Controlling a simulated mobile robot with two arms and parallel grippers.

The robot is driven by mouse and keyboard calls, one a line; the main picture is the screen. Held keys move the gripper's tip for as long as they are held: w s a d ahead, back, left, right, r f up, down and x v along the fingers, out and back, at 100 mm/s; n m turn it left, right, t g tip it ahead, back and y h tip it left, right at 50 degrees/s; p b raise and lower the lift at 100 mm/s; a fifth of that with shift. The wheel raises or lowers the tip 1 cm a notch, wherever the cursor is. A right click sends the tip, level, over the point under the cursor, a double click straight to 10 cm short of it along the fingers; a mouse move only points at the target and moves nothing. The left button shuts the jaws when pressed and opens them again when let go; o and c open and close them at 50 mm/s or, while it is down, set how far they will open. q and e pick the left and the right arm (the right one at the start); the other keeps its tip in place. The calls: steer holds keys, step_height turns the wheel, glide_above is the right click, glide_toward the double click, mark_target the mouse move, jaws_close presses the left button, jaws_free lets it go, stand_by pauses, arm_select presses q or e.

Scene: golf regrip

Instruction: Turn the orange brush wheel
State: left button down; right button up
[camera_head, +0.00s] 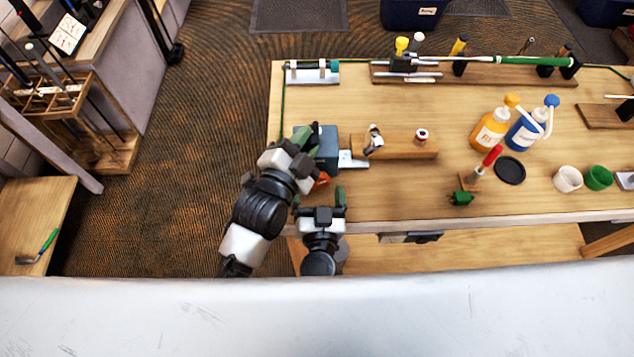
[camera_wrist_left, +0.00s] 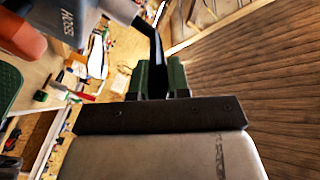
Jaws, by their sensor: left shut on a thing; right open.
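The orange brush wheel (camera_head: 321,181) shows as a small patch beside the blue-grey machine (camera_head: 328,148) at the bench's left end, partly hidden by my arm. In the left wrist view an orange rounded part (camera_wrist_left: 22,38) sits beside the machine's grey housing (camera_wrist_left: 62,18), which carries lettering. My left gripper (camera_head: 301,138) is at the machine's left side. In the left wrist view its green fingers (camera_wrist_left: 161,78) are shut on a black bar (camera_wrist_left: 157,50) that runs up to the housing. My right gripper (camera_head: 319,199) is open and empty at the bench's front edge, just below the wheel.
A wooden block (camera_head: 400,146) with small parts lies right of the machine. A clamp fixture (camera_head: 312,73) and a green-gripped club (camera_head: 520,60) are at the back. Bottles (camera_head: 490,130), cups (camera_head: 567,179) and a red-handled tool (camera_head: 487,160) stand further right.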

steer(key=s, duration=0.9)
steer(key=shift+s, duration=0.2)
steer(key=w+n, duration=0.1)
steer(key=w, duration=0.2)
steer(key=w+n, duration=0.1)
steer(key=w, duration=0.3)
steer(key=w+n, duration=0.1)
steer(key=w, duration=0.3)
steer(key=shift+w+n, duration=0.25)
steer(key=shift+n, duration=0.05)
